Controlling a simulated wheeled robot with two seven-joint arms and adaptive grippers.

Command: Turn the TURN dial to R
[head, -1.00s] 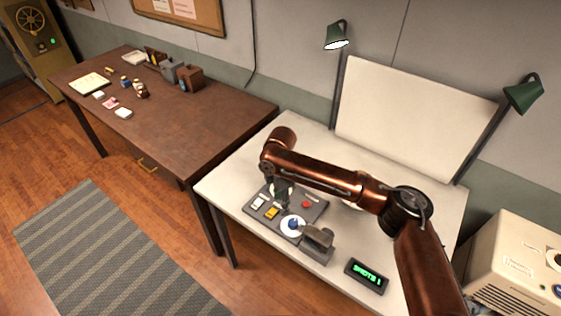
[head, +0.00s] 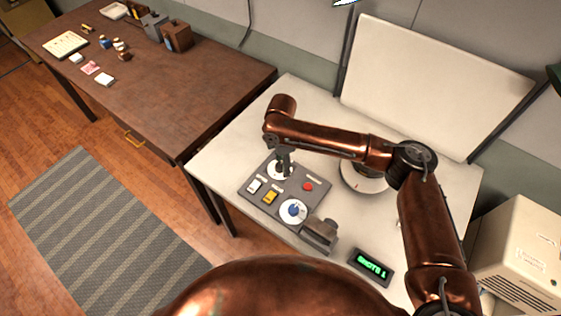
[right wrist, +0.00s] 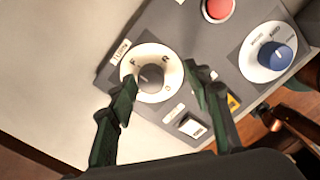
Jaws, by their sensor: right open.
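The TURN dial (right wrist: 163,91) is a white disc with a dark round knob (right wrist: 150,78) on a grey control panel (head: 250,195). Letters, among them F and R, are printed around the knob; the knob's pointing direction is unclear. In the head view the dial (head: 274,175) is partly hidden under my right gripper (head: 284,170), which points down at it. In the right wrist view the open fingers of my right gripper (right wrist: 162,80) appear on either side of the knob, with gaps. Contact is not visible. My left gripper is out of view.
The panel also has a red button (head: 308,186), white switch (head: 255,186), yellow switch (head: 270,197) and a blue-knobbed dial (head: 293,210). A grey device (head: 320,234) and a green-lit display (head: 371,267) stand nearby. The white table (head: 225,165) is clear left of the panel.

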